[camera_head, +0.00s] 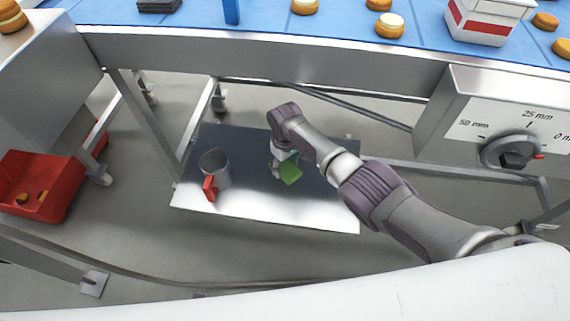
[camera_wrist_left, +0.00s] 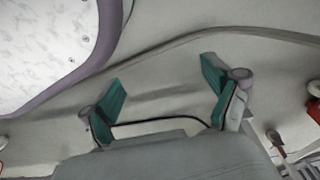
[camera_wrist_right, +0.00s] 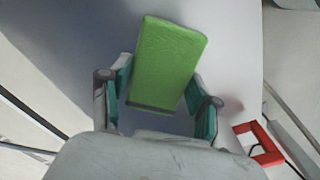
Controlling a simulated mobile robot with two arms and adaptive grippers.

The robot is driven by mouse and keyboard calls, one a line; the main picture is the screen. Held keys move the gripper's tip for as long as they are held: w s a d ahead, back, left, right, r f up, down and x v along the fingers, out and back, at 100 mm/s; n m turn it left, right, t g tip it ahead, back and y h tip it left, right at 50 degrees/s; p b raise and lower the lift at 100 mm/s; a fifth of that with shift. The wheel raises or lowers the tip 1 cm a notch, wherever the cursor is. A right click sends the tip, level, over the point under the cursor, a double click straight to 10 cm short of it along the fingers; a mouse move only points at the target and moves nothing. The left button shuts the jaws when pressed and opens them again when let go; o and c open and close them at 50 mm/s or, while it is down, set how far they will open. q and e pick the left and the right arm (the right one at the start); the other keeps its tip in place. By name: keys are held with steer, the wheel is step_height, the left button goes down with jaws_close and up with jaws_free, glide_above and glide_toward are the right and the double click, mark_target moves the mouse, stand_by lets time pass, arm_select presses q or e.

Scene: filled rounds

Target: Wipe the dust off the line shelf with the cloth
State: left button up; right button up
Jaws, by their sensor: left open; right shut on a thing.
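The line shelf (camera_head: 325,210) is a shiny metal plate low under the conveyor; its pale surface also shows in the right wrist view (camera_wrist_right: 236,60). My right gripper (camera_head: 281,157) is over the middle of the shelf, shut on the green cloth (camera_head: 291,174). In the right wrist view the cloth (camera_wrist_right: 170,60) sticks out beyond the fingers (camera_wrist_right: 160,98). I cannot tell whether the cloth touches the shelf. I make out no clear dust. My left gripper (camera_wrist_left: 164,85) is open and empty above the floor in the left wrist view; it is not in the head view.
A metal jug (camera_head: 215,165) with a red handle stands on the left part of the shelf. A red crate (camera_head: 60,178) is on the left. The blue conveyor (camera_head: 340,22) with filled rounds runs above. A control box with a dial (camera_head: 510,152) is on the right.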

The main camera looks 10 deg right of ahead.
steer(key=shift+r+p, duration=0.45)
steer(key=shift+p, duration=0.05)
steer(key=shift+r+p, duration=0.45)
arm_select(q)
steer(key=s+a+f+p, duration=0.1)
steer(key=s+f, duration=0.5)
steer(key=s, duration=0.2)
steer(key=shift+s+a+g, duration=0.3)
steer(key=shift+s, duration=0.1)
arm_select(e)
steer(key=shift+r, duration=0.6)
